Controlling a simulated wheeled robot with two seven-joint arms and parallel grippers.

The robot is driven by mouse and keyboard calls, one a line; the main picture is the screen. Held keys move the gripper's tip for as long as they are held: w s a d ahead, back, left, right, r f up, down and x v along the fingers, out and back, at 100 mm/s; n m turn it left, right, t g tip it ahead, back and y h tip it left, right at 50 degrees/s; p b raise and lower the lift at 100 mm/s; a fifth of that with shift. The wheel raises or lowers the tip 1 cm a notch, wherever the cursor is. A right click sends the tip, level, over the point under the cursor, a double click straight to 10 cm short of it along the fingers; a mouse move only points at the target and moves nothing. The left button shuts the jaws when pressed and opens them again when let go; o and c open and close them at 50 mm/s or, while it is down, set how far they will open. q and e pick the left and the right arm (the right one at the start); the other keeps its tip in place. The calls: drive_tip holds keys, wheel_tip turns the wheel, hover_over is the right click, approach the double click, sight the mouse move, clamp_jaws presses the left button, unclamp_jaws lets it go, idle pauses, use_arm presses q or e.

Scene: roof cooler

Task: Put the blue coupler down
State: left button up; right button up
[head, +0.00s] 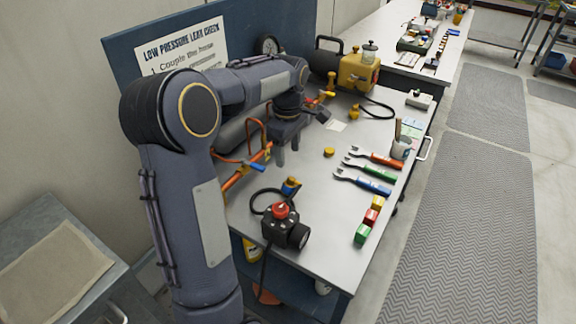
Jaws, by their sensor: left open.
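The blue coupler (290,186), blue with a yellow-orange part, is on the grey workbench (325,215), at the end of a looped black hose. My left gripper (287,152) is open, fingers pointing down, above the bench and farther back than the coupler. A gap shows between them in this view. I see nothing between the fingers. My right gripper is not in view.
A black device with a red knob (284,228) stands in front of the coupler. Red and blue-handled tools (365,184) and small colored blocks (371,217) lie to the right. An orange pipe (243,178) runs along the left. A yellow machine (356,72) stands behind.

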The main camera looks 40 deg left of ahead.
use_arm(q)
drive_tip(key=s+d+m+t+h, duration=0.2)
drive_tip(key=s+d+m, duration=0.6)
drive_tip(key=s, duration=0.3)
drive_tip(key=s+d+m+t+h, duration=0.1)
drive_tip(key=s+d+m+t, duration=0.2)
drive_tip(key=s+d+m, duration=0.6)
drive_tip(key=s+d, duration=0.1)
drive_tip(key=s, duration=0.2)
drive_tip(key=shift+d+m+t+h, duration=0.3)
drive_tip(key=shift+d+h, duration=0.05)
drive_tip(key=shift+h, duration=0.05)
